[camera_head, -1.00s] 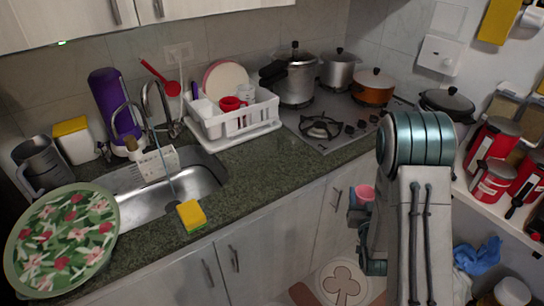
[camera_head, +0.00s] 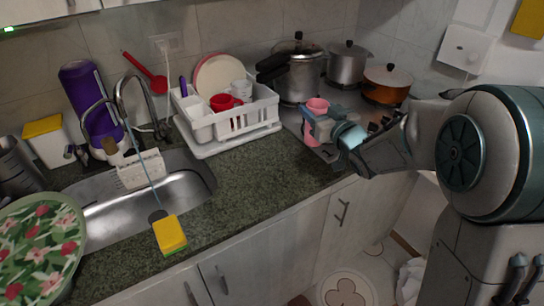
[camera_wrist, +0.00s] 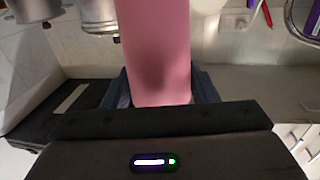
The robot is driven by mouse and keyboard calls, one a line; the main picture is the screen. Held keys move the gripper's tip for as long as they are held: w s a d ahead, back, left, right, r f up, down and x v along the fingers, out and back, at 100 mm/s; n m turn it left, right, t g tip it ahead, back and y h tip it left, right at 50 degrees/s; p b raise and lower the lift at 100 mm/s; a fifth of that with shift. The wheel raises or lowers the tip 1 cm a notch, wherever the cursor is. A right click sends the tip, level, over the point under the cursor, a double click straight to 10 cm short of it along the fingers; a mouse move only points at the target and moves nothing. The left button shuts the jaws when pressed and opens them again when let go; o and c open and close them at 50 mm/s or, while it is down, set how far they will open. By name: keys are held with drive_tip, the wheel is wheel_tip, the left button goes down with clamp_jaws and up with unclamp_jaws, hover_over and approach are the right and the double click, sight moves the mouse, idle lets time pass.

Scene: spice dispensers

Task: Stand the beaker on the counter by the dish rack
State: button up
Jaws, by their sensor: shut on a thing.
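My gripper (camera_head: 322,121) is shut on a pink beaker (camera_head: 316,104) and holds it upright at the stove's front edge, right of the dish rack. Pink shows above and below the fingers. Whether its base touches anything cannot be told. In the wrist view the beaker (camera_wrist: 157,45) fills the middle between the fingers, its far end out of frame. The white dish rack (camera_head: 203,133) stands on the dark green counter (camera_head: 250,165) against the back wall. It holds plates, a red cup and white cups.
Bare counter lies in front of the rack. The sink (camera_head: 130,205) is at left, with a yellow sponge (camera_head: 170,234) at its front edge. A pressure cooker (camera_head: 300,80), a steel pot (camera_head: 347,65) and an orange pot (camera_head: 387,84) stand on the stove behind my gripper.

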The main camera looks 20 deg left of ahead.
drive_tip(key=s+a+f+p, duration=0.2)
drive_tip(key=s+a+f, duration=0.2)
drive_tip(key=a+f, duration=0.6)
drive_tip(key=shift+a+f, duration=0.25)
drive_tip(key=shift+a, duration=0.1)
drive_tip(key=shift+f, duration=0.2)
drive_tip(key=o, duration=1)
drive_tip(key=shift+c, duration=0.2)
drive_tip(key=shift+d+r, duration=0.1)
drive_tip(key=shift+r, duration=0.15)
